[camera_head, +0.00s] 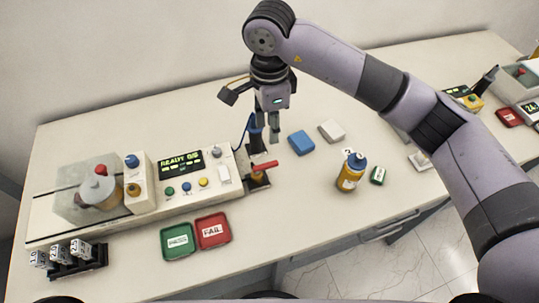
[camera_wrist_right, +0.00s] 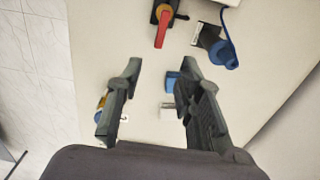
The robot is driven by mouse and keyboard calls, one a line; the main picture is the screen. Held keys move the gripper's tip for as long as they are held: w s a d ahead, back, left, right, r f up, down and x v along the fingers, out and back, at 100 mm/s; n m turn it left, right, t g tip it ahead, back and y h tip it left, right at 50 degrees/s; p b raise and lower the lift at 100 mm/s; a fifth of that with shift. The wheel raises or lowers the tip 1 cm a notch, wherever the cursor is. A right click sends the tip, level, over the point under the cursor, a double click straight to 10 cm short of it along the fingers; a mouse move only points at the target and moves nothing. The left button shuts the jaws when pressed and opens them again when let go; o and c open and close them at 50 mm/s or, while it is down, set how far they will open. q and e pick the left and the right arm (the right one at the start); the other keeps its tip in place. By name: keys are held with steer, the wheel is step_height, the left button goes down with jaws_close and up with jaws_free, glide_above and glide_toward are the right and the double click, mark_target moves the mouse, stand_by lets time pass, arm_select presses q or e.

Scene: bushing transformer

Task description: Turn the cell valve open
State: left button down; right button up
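The cell valve's red lever (camera_head: 265,165) stands beside the right end of the test unit, above a yellow body (camera_head: 259,178) on a dark base. The lever points right, level with the table. In the right wrist view the red lever (camera_wrist_right: 162,29) shows at the top, beyond the fingertips. My right gripper (camera_head: 269,133) points down above the table, behind the valve and apart from it. In the right wrist view my right gripper (camera_wrist_right: 160,70) is open with nothing between its fingers. My left gripper is not in view.
A blue-and-black holder (camera_head: 256,132) with a blue cable stands just behind the valve. A blue block (camera_head: 301,142), a white block (camera_head: 332,130) and a blue-capped yellow bottle (camera_head: 351,173) are to the right. Green (camera_head: 178,241) and red trays (camera_head: 213,231) lie in front.

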mark_target(269, 163)
step_height(269, 163, down, 13)
steer(key=p, duration=0.4)
steer(key=shift+r, duration=0.15)
steer(key=shift+f, duration=0.5)
jaws_close()
